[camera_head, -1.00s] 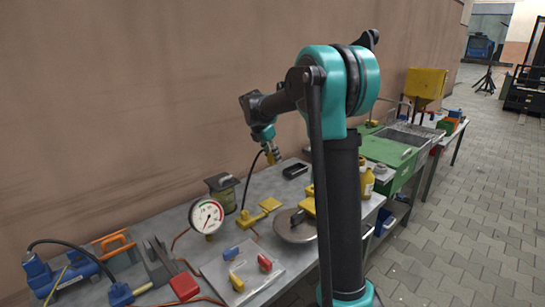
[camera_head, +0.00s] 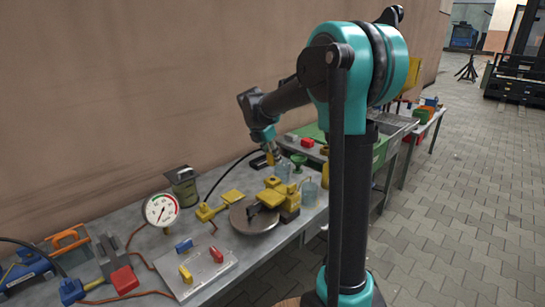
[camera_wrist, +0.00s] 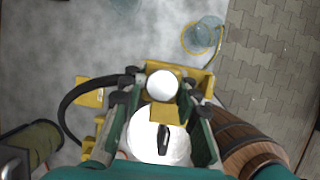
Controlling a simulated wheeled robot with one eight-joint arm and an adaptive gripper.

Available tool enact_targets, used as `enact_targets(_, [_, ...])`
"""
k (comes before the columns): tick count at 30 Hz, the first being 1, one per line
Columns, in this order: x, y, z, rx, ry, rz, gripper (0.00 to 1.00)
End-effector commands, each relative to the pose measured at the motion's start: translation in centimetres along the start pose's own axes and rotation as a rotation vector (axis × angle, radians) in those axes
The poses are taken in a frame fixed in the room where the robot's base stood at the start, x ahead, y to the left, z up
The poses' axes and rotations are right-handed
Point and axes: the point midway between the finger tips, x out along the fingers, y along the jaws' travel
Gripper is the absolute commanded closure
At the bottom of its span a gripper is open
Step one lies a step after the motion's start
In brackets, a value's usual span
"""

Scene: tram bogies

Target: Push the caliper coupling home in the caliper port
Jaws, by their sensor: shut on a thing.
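My gripper (camera_head: 267,147) is shut on a yellow coupling (camera_head: 269,158). It hangs above the bench near the yellow caliper (camera_head: 265,197), which sits at the edge of a round grey disc (camera_head: 240,221). In the wrist view my gripper's fingers (camera_wrist: 162,98) flank a yellow piece (camera_wrist: 165,113) and a bright white round top; the caliper (camera_wrist: 205,78) shows behind them. A black hose (camera_head: 222,175) runs from near my gripper down to a yellow fitting (camera_head: 204,213). The caliper port cannot be made out, nor whether the coupling touches it.
A pressure gauge (camera_head: 161,210) and an olive canister (camera_head: 183,185) stand left of the disc. A grey plate (camera_head: 212,278) with coloured handles lies in front. Glass jars (camera_head: 309,192) and a green funnel (camera_head: 298,160) stand close to the caliper's right. A wooden barrel-like object (camera_wrist: 245,145) shows in the wrist view.

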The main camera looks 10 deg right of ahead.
Motion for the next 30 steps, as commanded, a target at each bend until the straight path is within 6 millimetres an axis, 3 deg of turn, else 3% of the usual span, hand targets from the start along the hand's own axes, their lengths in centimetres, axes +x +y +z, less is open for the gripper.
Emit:
enact_targets(21, [4.5, 0.0, -1.9, 0.000, 0.000, 0.000, 0.95])
enact_targets(30, [5.3, 0.0, -2.2, 0.000, 0.000, 0.000, 0.95])
